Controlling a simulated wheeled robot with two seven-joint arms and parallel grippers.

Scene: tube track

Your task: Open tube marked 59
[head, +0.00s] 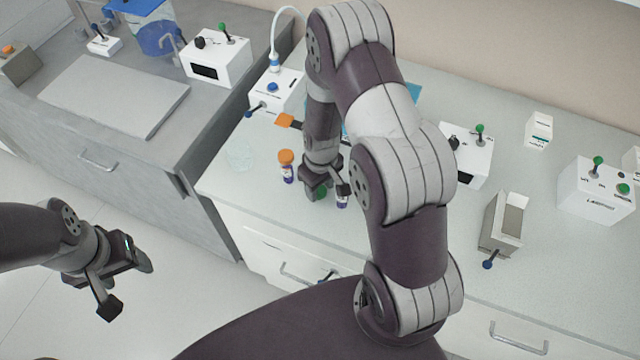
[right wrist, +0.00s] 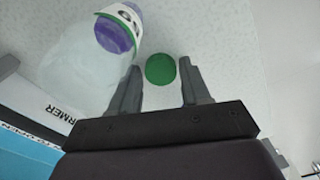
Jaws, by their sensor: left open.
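A round green cap (right wrist: 160,69) lies between the spread fingers of my right gripper (right wrist: 160,88), with a gap on both sides. In the head view the green cap (head: 318,195) is partly covered by my right gripper (head: 325,188), low over the counter. A tube with a purple part and white label (right wrist: 120,28) shows beside it in the right wrist view; its marking is not clearly readable. In the head view a white-and-purple tube (head: 342,201) is mostly hidden by my gripper. An orange-capped tube (head: 287,166) stands to the left. My left gripper (head: 128,285) is open and empty over the floor.
A faint clear vessel (head: 238,156) stands near the counter's left edge. A white device (head: 274,92) with a blue knob and an orange piece (head: 285,121) are behind. A grey box (head: 500,225) and white devices (head: 597,190) stand to the right.

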